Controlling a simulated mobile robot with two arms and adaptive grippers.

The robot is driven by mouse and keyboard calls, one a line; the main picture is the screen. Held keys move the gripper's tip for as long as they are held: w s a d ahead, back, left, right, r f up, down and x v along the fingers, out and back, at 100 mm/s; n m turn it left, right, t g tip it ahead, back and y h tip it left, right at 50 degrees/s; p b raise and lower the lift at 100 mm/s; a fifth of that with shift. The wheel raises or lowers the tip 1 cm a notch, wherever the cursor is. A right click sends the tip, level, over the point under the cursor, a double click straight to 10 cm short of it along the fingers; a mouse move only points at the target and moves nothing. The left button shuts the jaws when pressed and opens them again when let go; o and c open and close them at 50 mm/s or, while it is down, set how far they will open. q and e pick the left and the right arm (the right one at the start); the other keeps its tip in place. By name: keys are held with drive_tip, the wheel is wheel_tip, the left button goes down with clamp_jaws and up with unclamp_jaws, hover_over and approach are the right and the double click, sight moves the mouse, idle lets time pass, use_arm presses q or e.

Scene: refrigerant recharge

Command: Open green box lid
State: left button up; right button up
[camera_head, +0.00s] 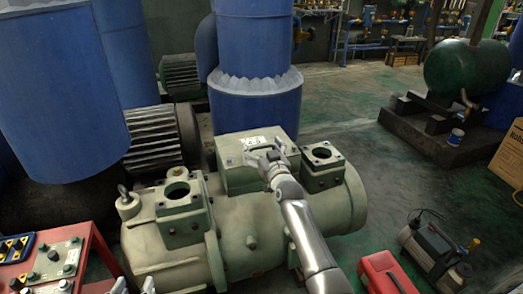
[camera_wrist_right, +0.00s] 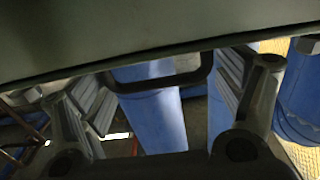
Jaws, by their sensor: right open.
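The pale green box (camera_head: 232,178) sits on top of the large green compressor, and its lid looks closed. In the right wrist view, the box's greenish surface (camera_wrist_right: 120,38) fills the top. A dark U-shaped handle (camera_wrist_right: 165,83) hangs from it, between the two open fingers of my right gripper (camera_wrist_right: 162,90). I cannot tell whether the fingers touch the handle.
The green compressor (camera_head: 225,235) has two square flanged ports (camera_head: 322,156) beside the box. Blue columns (camera_head: 254,115) stand behind it. A red control panel (camera_head: 50,262) is at lower left. A red case (camera_head: 385,273) and a pump (camera_head: 430,245) stand on the floor at right.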

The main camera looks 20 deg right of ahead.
drive_tip(key=shift+w, duration=0.1)
drive_tip(key=c, duration=1.1)
drive_tip(key=shift+c, duration=0.2)
drive_tip(key=shift+r, duration=0.1)
